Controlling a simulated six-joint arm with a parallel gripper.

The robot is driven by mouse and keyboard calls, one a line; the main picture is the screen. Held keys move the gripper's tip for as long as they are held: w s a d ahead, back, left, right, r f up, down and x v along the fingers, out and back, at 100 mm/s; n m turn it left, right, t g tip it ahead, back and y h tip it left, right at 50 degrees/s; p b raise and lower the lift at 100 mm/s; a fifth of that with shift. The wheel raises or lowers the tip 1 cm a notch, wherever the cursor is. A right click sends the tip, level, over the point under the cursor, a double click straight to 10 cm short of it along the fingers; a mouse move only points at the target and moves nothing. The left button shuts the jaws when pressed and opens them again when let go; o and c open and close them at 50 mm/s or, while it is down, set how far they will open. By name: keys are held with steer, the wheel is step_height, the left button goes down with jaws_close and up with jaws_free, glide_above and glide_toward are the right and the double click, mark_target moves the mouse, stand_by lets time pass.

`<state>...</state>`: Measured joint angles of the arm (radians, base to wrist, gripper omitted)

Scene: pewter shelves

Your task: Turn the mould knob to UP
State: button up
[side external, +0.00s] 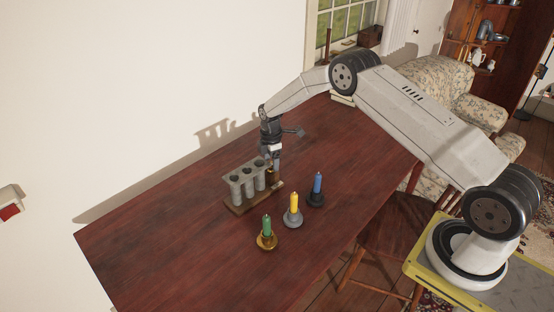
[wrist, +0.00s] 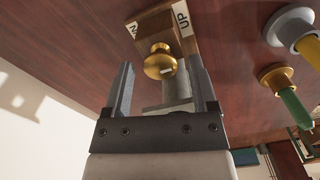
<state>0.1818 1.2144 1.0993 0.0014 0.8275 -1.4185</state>
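The candle mould (side external: 236,188) has several grey tubes on a wooden base and stands on the table. Its brass knob (wrist: 160,62) shows in the wrist view at one end of the base, with a small pale mark on its lower right edge. A white UP label (wrist: 183,20) is to the knob's right. A second label (wrist: 133,29), only partly visible with an N, is to its left. My gripper (wrist: 160,67) is open, its fingers on either side of the knob with gaps visible. In the side view my gripper (side external: 273,159) hangs over the mould's right end.
Green (side external: 267,225), yellow (side external: 294,203) and blue (side external: 318,183) candles stand in holders in front and to the right of the mould. The dark red table (side external: 150,255) is clear at left. A white wall (side external: 120,100) runs behind it.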

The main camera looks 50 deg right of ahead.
mark_target(271, 162)
steer(key=shift+r, duration=0.1)
stand_by(0.3)
steer(key=shift+r, duration=3.8)
steer(key=s+a+r+m+t, duration=0.1)
steer(key=s+a+r+m, duration=0.25)
steer(key=s, duration=0.25)
steer(key=s+a+r+m, duration=0.3)
steer(key=s+r+m, duration=0.1)
steer(key=s+r, duration=0.15)
steer(key=s+a+m, duration=0.1)
steer(key=s+m, duration=0.1)
steer(key=s, duration=0.3)
steer(key=s+a+m+t, duration=0.1)
steer(key=s+m, duration=0.1)
steer(key=s, duration=0.4)
steer(key=s+a+r+m, duration=0.1)
steer(key=s+a+m, duration=0.1)
steer(key=s, duration=0.4)
steer(key=shift+s+m+t, duration=0.2)
steer(key=shift+m+t, duration=0.1)
steer(key=shift+m, duration=0.05)
